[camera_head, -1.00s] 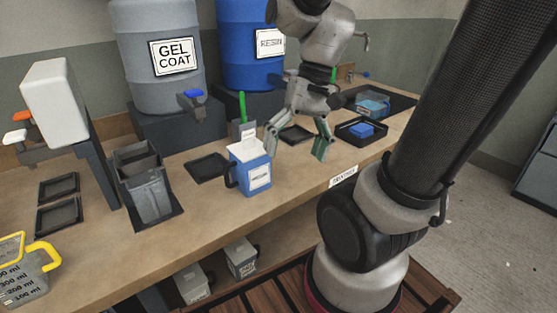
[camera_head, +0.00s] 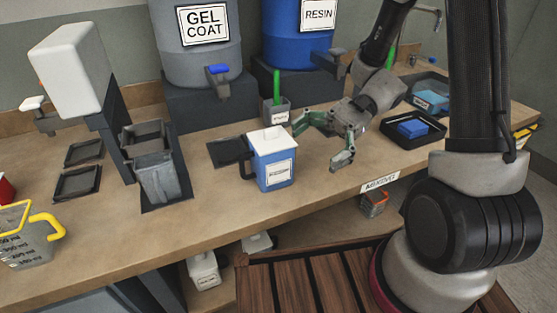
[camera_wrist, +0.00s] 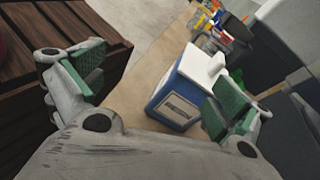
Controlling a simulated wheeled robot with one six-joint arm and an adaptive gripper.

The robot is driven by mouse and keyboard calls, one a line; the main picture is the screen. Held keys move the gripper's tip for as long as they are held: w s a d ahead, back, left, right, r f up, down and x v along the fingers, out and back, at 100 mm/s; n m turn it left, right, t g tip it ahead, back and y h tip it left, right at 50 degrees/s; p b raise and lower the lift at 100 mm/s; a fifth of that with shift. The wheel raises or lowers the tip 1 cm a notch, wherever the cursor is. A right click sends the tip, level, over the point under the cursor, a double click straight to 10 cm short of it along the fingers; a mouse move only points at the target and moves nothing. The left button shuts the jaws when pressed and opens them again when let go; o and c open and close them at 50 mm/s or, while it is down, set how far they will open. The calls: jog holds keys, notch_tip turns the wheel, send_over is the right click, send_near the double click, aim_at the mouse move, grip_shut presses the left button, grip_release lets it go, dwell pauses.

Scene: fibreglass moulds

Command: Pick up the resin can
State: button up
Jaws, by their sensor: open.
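The resin can is a blue can (camera_head: 274,162) with a white lid, a white label and a dark handle on its left side. It stands upright on the bench in the head view. My gripper (camera_head: 323,143) is open just to the right of it, its green-padded fingers spread and empty. In the wrist view the can (camera_wrist: 181,92) sits ahead of my gripper (camera_wrist: 155,98), nearer the right finger, which overlaps its edge. The can's label is too small to read surely.
A blue RESIN drum (camera_head: 297,40) and a grey GEL COAT drum (camera_head: 197,45) stand behind. A green-handled tool sits in a small grey pot (camera_head: 277,110) behind the can. A grey bin (camera_head: 162,175) is at left. A black tray (camera_head: 400,131) holds a blue block at right.

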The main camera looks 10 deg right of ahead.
aim_at(255, 158)
jog(key=w+f+m+y, duration=0.1)
jog(key=w+a+f+m+t+y, duration=0.1)
jog(key=w+m, duration=0.1)
jog(key=w+f+m+y, duration=0.1)
jog(key=w+f+y, duration=0.1)
jog(key=shift+a+m, duration=0.3)
jog(key=shift+a, duration=0.1)
jog(key=shift+t, duration=0.4)
jog(key=x, duration=0.7)
jog(key=shift+a+r, duration=0.1)
jog(key=shift+a, duration=0.2)
jog(key=c, duration=1.9)
jog(key=shift+r, duration=0.1)
